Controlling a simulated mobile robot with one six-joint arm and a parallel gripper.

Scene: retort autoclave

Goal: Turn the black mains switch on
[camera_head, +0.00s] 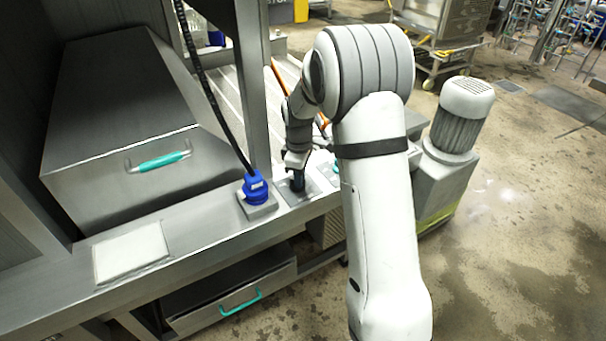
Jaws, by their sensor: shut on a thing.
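The black mains switch (298,186) sits on a square grey plate (286,196) on the steel ledge, right of the blue plug. My gripper (297,175) points down onto it from above and is shut on it. The fingers and the dark switch blend together, so the switch's turned position cannot be made out. My white arm comes from the lower right and partly covers the ledge right of the switch.
A blue plug (256,189) with a black cable stands close left of the switch, near a steel upright (252,90). A steel drawer box (120,170) with a teal handle, a white pad (131,252) and a lower drawer (236,291) are to the left. A motor (459,115) stands right.

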